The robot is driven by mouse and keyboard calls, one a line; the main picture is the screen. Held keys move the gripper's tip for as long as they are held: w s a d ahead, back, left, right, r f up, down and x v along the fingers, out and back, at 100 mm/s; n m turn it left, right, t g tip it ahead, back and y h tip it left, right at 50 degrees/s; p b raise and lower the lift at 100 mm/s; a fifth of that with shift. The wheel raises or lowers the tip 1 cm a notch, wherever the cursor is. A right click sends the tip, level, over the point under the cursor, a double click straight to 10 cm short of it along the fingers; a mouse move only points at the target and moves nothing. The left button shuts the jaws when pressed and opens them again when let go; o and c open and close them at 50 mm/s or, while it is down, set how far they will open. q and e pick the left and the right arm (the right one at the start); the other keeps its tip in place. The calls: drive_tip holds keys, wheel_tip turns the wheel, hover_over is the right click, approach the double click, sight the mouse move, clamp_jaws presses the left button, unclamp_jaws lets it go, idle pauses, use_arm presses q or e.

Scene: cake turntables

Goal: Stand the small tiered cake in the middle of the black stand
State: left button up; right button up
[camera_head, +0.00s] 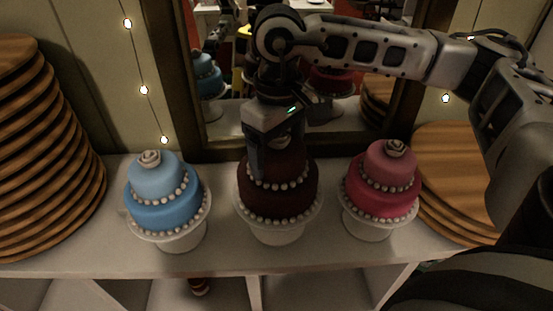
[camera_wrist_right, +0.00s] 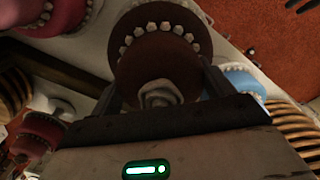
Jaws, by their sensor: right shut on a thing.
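A dark red two-tier cake (camera_head: 280,200) with white pearl rings stands upright on a white footed stand (camera_head: 277,234), in the middle of the shelf. My right gripper (camera_head: 275,160) comes down over it from above and hides most of its top. In the right wrist view, the fingers of my right gripper (camera_wrist_right: 162,80) sit on either side of the dark red cake's upper tier (camera_wrist_right: 160,62), with the rosette between them. The gripper is shut on this cake. I cannot make out a black stand in these views. My left gripper is not in view.
A blue tiered cake (camera_head: 164,197) stands left and a pink one (camera_head: 383,183) right, each close by on a white stand. Wooden plates are stacked at far left (camera_head: 45,150) and right (camera_head: 455,170). A framed mirror (camera_head: 225,125) stands behind. The shelf's front edge (camera_head: 230,268) is clear.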

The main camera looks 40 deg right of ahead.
drive_tip(key=shift+w+d+f+p, duration=0.1)
drive_tip(key=shift+w+f+p, duration=0.2)
drive_tip(key=shift+f, duration=0.45)
drive_tip(key=shift+w+f+p, duration=0.15)
drive_tip(key=shift+f+p, duration=0.1)
drive_tip(key=shift+f, duration=1)
drive_tip(key=shift+f, duration=0.2)
drive_tip(key=o, duration=1.9)
